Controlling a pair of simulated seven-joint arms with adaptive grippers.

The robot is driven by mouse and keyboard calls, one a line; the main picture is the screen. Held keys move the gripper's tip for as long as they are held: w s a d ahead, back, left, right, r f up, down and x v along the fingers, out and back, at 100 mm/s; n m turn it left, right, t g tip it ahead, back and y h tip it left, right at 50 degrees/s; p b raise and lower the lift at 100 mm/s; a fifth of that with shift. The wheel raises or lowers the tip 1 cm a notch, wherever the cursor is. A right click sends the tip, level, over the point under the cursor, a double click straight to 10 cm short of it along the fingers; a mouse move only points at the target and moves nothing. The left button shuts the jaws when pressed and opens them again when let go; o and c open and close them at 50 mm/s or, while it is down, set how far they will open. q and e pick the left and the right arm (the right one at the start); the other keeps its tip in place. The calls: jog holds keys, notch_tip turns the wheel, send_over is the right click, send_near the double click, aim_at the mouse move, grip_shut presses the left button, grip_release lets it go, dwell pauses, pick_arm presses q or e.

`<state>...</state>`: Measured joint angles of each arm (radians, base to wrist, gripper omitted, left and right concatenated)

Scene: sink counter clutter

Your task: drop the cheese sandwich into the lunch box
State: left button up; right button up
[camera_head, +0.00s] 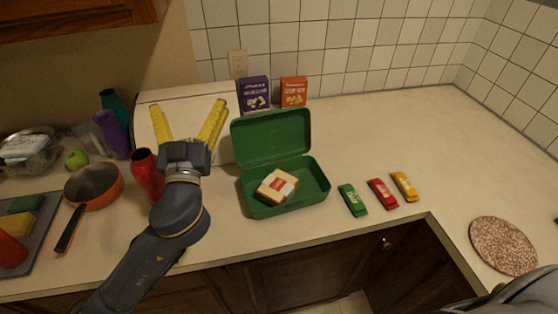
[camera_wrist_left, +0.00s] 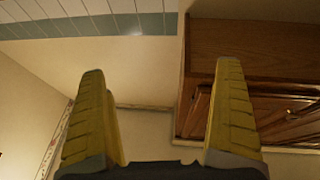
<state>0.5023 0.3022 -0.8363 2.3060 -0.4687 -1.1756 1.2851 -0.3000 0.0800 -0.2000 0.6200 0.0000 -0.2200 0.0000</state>
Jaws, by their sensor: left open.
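The cheese sandwich (camera_head: 276,186), pale with a red label, lies in the left part of the green lunch box (camera_head: 318,186). The lunch box stands on the counter with its lid up at the back. My left gripper (camera_head: 190,106) is open and empty, raised to the left of the lunch box with its yellow fingers pointing up. In the left wrist view its two fingers (camera_wrist_left: 162,85) are spread apart with nothing between them. My right gripper does not show.
A red bottle (camera_head: 147,172) and an orange pan (camera_head: 95,186) stand left. The counter's right part is largely clear.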

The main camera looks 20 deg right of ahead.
pick_arm(q)
jog(key=shift+w+a+r+m+t+h, duration=0.1)
jog(key=shift+w+r+m+t+h, duration=0.2)
jog(key=shift+r, duration=0.35)
jog(key=shift+w+a+r+m+t+h, duration=0.1)
jog(key=shift+w+r+m+h, duration=0.2)
jog(key=shift+r, duration=0.4)
jog(key=shift+w+a+r+m+t+h, duration=0.1)
jog(key=shift+w+r+m+t+h, duration=0.1)
jog(key=shift+w+r+h, duration=0.35)
jog(key=shift+s, duration=0.2)
